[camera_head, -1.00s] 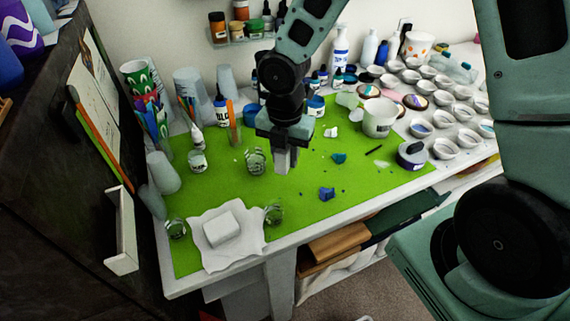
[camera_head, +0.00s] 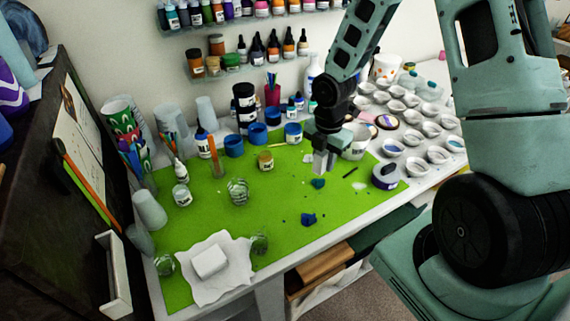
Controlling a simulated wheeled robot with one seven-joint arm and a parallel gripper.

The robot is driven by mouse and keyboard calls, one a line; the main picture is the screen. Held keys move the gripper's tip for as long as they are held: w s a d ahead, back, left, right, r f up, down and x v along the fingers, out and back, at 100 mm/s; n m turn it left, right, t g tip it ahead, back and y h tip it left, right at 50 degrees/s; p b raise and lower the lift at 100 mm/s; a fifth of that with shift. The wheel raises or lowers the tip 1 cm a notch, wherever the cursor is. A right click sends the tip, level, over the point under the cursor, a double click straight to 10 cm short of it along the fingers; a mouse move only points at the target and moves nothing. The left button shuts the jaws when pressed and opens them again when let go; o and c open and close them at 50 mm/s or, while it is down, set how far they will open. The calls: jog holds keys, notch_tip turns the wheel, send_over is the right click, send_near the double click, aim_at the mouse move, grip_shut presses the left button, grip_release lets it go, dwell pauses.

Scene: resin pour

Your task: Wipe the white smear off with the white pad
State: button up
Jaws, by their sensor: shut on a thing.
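My gripper (camera_head: 322,157) is over the right part of the green mat (camera_head: 215,205), shut on a small pale piece that looks like the white pad (camera_head: 320,168). Its lower end appears just above or at the mat, near a teal blot; contact cannot be told. A faint whitish smear (camera_head: 360,186) lies on the mat to the right of the gripper, beside the purple-and-white round container. A white lump (camera_head: 308,158) lies just left of the gripper.
A white block (camera_head: 210,261) sits on a crumpled white sheet (camera_head: 231,279) at front left. Blue blots (camera_head: 308,219) mark the mat. A white tub (camera_head: 355,142), a round container (camera_head: 385,177) and several small cups (camera_head: 437,155) stand right. A clear glass (camera_head: 238,192) stands left.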

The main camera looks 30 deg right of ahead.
jog(key=s+d+m+p, duration=0.3)
jog(key=s+d+m, duration=0.15)
jog(key=d, duration=0.75)
jog(key=shift+n, duration=0.35)
jog(key=f+b, duration=0.5)
jog(key=shift+s+d, duration=0.2)
jog(key=shift+d, duration=0.05)
jog(key=shift+r, duration=0.1)
